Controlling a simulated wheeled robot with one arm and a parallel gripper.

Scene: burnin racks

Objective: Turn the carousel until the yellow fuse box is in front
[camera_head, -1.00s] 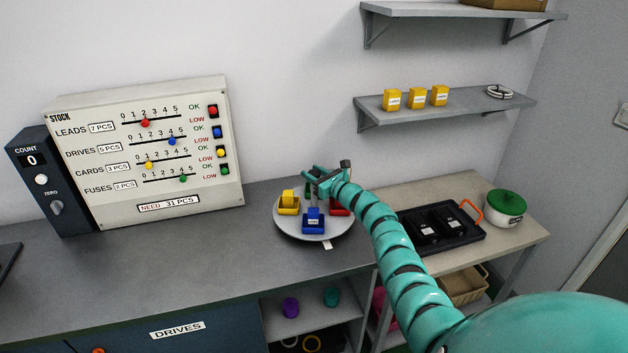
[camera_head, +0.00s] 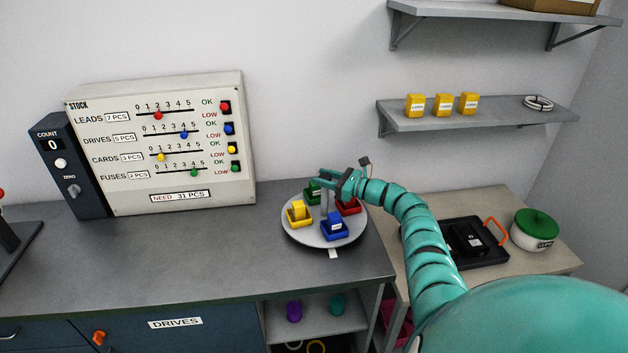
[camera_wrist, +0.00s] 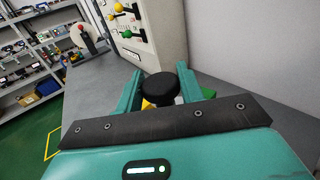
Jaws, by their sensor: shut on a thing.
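The carousel (camera_head: 312,236) is a round light-grey turntable on the grey counter. It carries a yellow box (camera_head: 299,214) at its left front, a blue box (camera_head: 334,229) at its front slightly right, a red box (camera_head: 348,207) at the right and a green box (camera_head: 313,194) at the back left. A small white tab (camera_head: 333,254) shows at its front edge. My gripper (camera_head: 337,180) is above the carousel's middle, over a grey post. In the wrist view my gripper (camera_wrist: 160,88) is shut on a round black knob (camera_wrist: 160,85), with yellow partly hidden beneath.
The stock panel (camera_head: 165,145) and count box (camera_head: 68,165) stand left behind the carousel. A black tray (camera_head: 440,255) and a green-lidded pot (camera_head: 537,230) are on the side table. A shelf (camera_head: 480,119) hangs above. The counter left of the carousel is clear.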

